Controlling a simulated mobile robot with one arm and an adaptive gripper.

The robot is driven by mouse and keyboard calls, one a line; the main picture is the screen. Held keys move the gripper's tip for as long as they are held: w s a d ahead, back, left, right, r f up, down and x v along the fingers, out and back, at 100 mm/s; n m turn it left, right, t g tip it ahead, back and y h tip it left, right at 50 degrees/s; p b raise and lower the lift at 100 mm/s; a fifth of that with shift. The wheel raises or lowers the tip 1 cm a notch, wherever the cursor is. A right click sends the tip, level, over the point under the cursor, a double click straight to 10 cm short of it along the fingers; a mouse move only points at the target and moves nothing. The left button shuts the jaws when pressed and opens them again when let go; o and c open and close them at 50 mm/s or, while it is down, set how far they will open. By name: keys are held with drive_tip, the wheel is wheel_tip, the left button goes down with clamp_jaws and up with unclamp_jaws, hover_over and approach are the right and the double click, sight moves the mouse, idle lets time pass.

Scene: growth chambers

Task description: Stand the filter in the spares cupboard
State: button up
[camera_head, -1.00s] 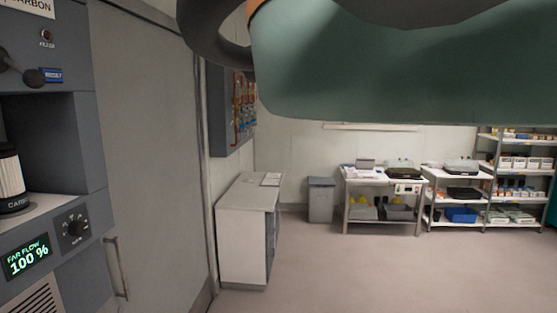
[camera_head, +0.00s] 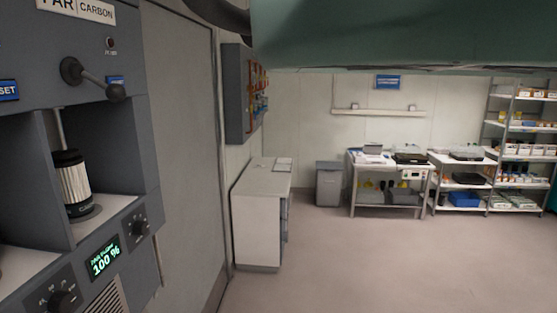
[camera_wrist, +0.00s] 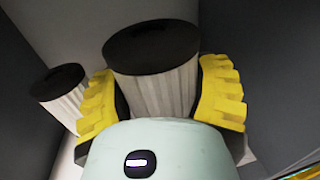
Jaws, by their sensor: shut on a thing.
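In the wrist view, my gripper (camera_wrist: 160,97) is shut on a filter (camera_wrist: 152,48) with a dark round cap and a pale pleated body. Its yellow pads press on both sides, and the filter's lower end is hidden behind the gripper. A second filter (camera_wrist: 62,92) of the same look stands to the left, apart from it. Dark grey walls are on both sides. In the head view, a black-capped pleated filter (camera_head: 75,186) stands in an open bay of the grey console at left. My gripper is out of the head view. I cannot tell which cabinet is the spares cupboard.
The grey console (camera_head: 180,38) carries a black lever (camera_head: 92,79) and a green 100 % display (camera_head: 103,259). A tall grey panel (camera_head: 178,130) stands beside it. A white cabinet (camera_head: 257,225), bin (camera_head: 328,184) and tables line the back. The floor (camera_head: 370,265) at right is clear.

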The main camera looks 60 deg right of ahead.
drive_tip(key=shift+w+a+f+p, duration=0.2)
drive_tip(key=shift+w+a+f, duration=0.3)
drive_tip(key=shift+w, duration=0.85)
drive_tip(key=shift+w+a+f+p, duration=0.25)
drive_tip(key=shift+w+f, duration=0.4)
drive_tip(key=shift+w, duration=0.75)
drive_tip(key=shift+w+a+f+p, duration=0.15)
drive_tip(key=shift+w+a+f, duration=0.4)
drive_tip(key=shift+w, duration=0.8)
drive_tip(key=shift+d+f, duration=0.1)
drive_tip(key=shift+f+b, duration=0.2)
drive_tip(key=shift+b, duration=0.15)
drive_tip(key=o, duration=1.4)
drive_tip(key=shift+c, duration=0.2)
drive_tip(key=shift+r, duration=0.1)
